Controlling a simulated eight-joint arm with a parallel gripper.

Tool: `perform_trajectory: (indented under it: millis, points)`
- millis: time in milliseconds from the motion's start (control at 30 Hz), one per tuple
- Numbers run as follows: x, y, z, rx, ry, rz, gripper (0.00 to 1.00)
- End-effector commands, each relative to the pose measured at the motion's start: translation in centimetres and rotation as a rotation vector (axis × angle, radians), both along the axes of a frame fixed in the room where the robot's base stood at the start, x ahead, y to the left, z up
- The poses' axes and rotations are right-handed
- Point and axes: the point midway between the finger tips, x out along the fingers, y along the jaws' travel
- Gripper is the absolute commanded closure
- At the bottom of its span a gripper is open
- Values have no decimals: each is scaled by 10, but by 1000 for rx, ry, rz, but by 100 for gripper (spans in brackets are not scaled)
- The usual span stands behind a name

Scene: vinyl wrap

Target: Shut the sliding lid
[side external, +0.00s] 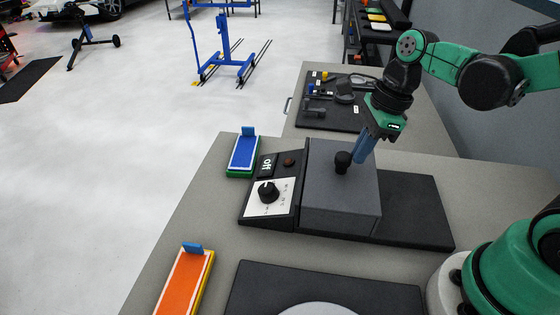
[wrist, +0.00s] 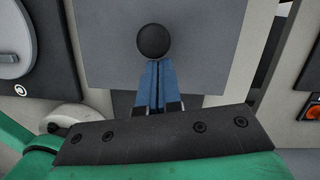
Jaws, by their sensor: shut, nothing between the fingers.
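The grey sliding lid (side external: 338,210) is a box-shaped cover on a dark base (side external: 418,215). It stands against the control panel at the left, and the right part of the base is bare. A black round knob (side external: 343,161) stands upright on the lid. In the wrist view the knob (wrist: 153,41) lies just beyond the fingertips, over the grey lid (wrist: 205,45). My gripper (side external: 359,160) has its blue fingers together, pointing down just to the right of the knob. The fingers (wrist: 157,66) hold nothing. I cannot tell whether they touch the knob.
A tool board (side external: 335,100) is behind. Grey table (side external: 215,225) shows between.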

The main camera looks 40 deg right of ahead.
Motion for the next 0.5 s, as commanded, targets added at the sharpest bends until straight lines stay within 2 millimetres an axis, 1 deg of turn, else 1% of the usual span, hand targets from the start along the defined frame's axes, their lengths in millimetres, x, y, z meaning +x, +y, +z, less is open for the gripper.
perform_trajectory:
  millis: [67, 367, 500]
  points:
    - [2, 3, 0, 5, -3, 0, 100]
    - [3, 4, 0, 9, -8, 1, 100]
    - [-1, -3, 0, 7, -8, -1, 100]
